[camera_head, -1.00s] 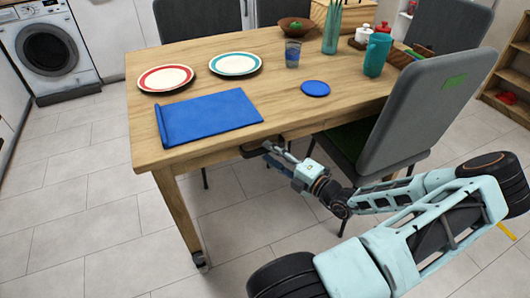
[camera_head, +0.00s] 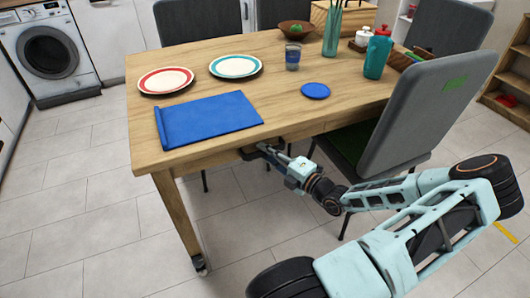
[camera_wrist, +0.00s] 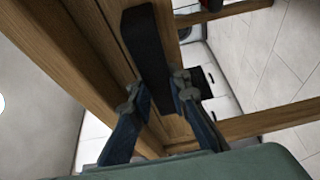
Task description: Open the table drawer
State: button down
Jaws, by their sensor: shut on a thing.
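The wooden table (camera_head: 205,100) has a drawer under the front edge of its top. The drawer's dark handle (camera_wrist: 148,45) shows in the wrist view as a black bar against the wooden front. My gripper (camera_head: 264,149) is at this edge, under the tabletop. In the wrist view, my gripper (camera_wrist: 158,85) has one blue finger on each side of the handle's near end and is shut on it. The tabletop hides most of the drawer in the head view, and I cannot tell whether it stands out from the table.
A grey chair (camera_head: 415,115) stands close to the right of my gripper. A table leg (camera_head: 177,215) stands to its left. Plates, a blue mat (camera_head: 210,117), a cup and a teal jug (camera_head: 377,55) are on the tabletop. The tiled floor in front is clear.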

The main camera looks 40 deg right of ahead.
jog(key=s+a+p, duration=0.3)
jog(key=s+p, duration=0.1)
jog(key=s, duration=0.8)
jog(key=s+a+p, duration=0.3)
jog(key=s+p, duration=0.1)
jog(key=s, duration=0.9)
jog(key=shift+s, duration=0.2)
jog(key=shift+a, duration=0.1)
jog(key=c, duration=1.8)
grip_release()
jog(key=s+d, duration=0.2)
jog(key=s, duration=0.9)
jog(key=shift+s, duration=0.4)
